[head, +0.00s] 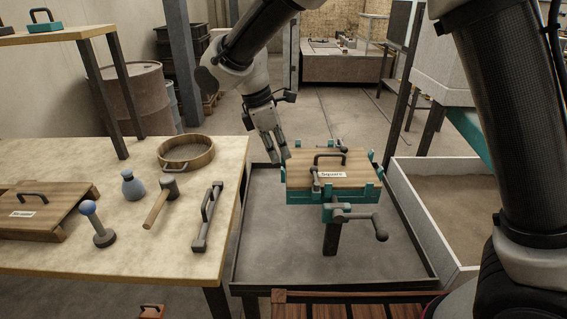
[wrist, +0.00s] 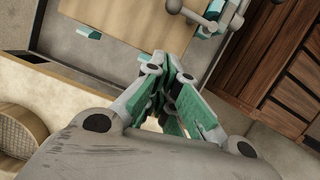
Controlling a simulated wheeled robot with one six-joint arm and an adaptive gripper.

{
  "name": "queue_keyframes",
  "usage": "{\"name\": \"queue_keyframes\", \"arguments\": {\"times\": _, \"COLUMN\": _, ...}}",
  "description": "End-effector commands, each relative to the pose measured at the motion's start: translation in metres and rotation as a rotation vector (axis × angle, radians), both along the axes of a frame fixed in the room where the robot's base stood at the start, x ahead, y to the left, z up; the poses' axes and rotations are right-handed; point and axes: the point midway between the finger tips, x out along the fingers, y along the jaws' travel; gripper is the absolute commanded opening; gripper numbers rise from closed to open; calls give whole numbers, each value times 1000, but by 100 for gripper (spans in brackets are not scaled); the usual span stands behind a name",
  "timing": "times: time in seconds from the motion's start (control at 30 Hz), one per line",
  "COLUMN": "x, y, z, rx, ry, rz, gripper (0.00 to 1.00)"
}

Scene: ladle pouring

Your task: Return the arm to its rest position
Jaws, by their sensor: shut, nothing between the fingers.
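My gripper (head: 281,157) hangs from my arm, pointing down, just to the left of the wooden mould box in the head view. Its fingers are shut with nothing between them, and they also show in the wrist view (wrist: 176,70). The mould box (head: 332,173), with a wooden top, a dark handle and a label, sits in a teal clamp frame (head: 300,197). A grey crank (head: 378,226) sticks out at its front. In the wrist view part of the wooden top (wrist: 125,25) lies beyond the fingers. No ladle can be made out.
A grey tray (head: 275,270) surrounds the clamp stand. A sand bin (head: 450,220) stands at right.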

Motion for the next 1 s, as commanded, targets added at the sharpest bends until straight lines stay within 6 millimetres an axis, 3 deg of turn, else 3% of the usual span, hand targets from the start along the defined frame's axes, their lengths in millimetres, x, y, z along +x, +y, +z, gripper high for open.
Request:
{"name": "queue_keyframes", "arguments": {"times": 0.1, "x": -1, "y": 7, "z": 23, "rx": 3, "ry": -2, "rz": 0, "gripper": 0}}
{"name": "queue_keyframes", "arguments": {"times": 0.3, "x": -4, "y": 15, "z": 49, "rx": 1, "ry": 0, "rz": 0, "gripper": 0}}
{"name": "queue_keyframes", "arguments": {"times": 0.5, "x": -4, "y": 20, "z": 55, "rx": 21, "ry": -28, "rz": -81, "gripper": 0}}
{"name": "queue_keyframes", "arguments": {"times": 0.57, "x": -10, "y": 17, "z": 44, "rx": 28, "ry": -34, "rz": -156, "gripper": 0}}
{"name": "queue_keyframes", "arguments": {"times": 0.6, "x": -19, "y": 10, "z": 31, "rx": 23, "ry": -30, "rz": -217, "gripper": 0}}
{"name": "queue_keyframes", "arguments": {"times": 0.67, "x": -34, "y": -10, "z": 29, "rx": 44, "ry": -39, "rz": -326, "gripper": 0}}
{"name": "queue_keyframes", "arguments": {"times": 0.87, "x": -51, "y": -98, "z": 52, "rx": 140, "ry": -81, "rz": -667, "gripper": 0}}
{"name": "queue_keyframes", "arguments": {"times": 1.0, "x": -70, "y": -174, "z": 71, "rx": 227, "ry": -123, "rz": -929, "gripper": 0}}
